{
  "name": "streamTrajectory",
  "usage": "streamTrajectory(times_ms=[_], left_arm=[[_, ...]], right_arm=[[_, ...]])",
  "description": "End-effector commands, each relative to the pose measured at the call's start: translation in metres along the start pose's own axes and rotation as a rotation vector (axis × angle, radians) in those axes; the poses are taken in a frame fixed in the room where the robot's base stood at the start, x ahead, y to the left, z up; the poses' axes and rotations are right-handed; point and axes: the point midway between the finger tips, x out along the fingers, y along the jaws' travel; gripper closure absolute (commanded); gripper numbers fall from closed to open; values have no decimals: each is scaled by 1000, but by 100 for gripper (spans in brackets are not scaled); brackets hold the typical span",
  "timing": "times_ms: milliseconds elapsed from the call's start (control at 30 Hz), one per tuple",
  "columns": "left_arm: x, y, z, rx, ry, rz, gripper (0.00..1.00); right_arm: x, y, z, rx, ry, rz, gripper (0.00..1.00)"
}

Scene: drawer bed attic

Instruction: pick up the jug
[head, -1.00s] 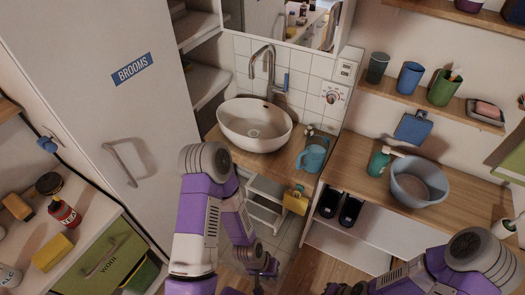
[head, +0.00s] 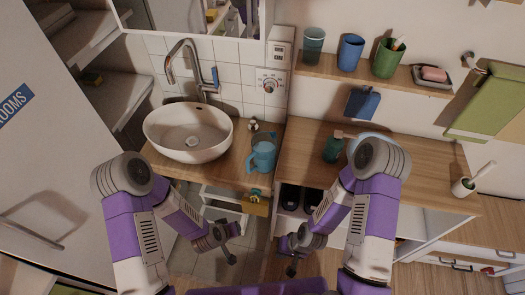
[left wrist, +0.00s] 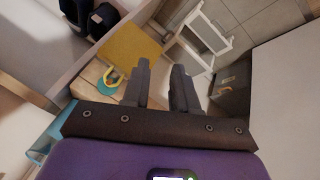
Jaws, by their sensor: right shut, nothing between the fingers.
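The blue jug (head: 263,155) stands upright on the wooden counter to the right of the white basin, its handle toward the left. My left gripper (head: 230,258) is below and in front of the counter, apart from the jug. In the left wrist view its two fingers (left wrist: 160,85) have a gap between them with nothing held. A light blue patch (left wrist: 42,150) at the left edge of that view may be the jug, mostly hidden. My right gripper (head: 291,270) is shut and empty, low in front of the shelf unit, also apart from the jug.
The white basin (head: 190,134) with its tap is left of the jug. A white stool-like frame (head: 224,205) is below.

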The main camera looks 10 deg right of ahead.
Motion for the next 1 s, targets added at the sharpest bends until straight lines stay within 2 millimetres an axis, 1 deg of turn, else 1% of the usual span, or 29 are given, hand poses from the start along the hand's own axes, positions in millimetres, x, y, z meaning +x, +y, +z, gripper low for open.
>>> streamTrajectory(times_ms=[33, 67, 100, 200, 300, 433, 500, 633, 767, 1000], left_arm=[[21, 12, -19, 49, 118, 4, 72], [27, 20, -33, 74, 194, 1, 72], [32, 31, -52, 107, 296, -6, 72], [34, 59, -91, 176, 543, -37, 72], [25, 84, -118, 224, 764, -87, 72], [5, 107, -136, 258, 984, -158, 72], [-6, 116, -139, 266, 1066, -193, 72], [-19, 124, -142, 272, 1155, -238, 72], [-22, 126, -152, 269, 1184, -254, 72], [-13, 126, -179, 267, 1184, -253, 72]], right_arm=[[18, 7, 0, 1, -2, 0, 100], [24, 10, 0, 1, -3, 0, 100], [32, 12, 0, 1, -3, 1, 100], [50, 19, -1, 1, -3, 1, 100], [66, 25, -2, 1, -3, 1, 100], [82, 31, -2, 1, -2, 0, 100], [87, 33, -3, 1, -2, 0, 100], [92, 35, -3, 1, -2, 0, 100], [93, 35, -3, 0, -2, 0, 100], [97, 37, -3, 0, -2, 0, 100]])
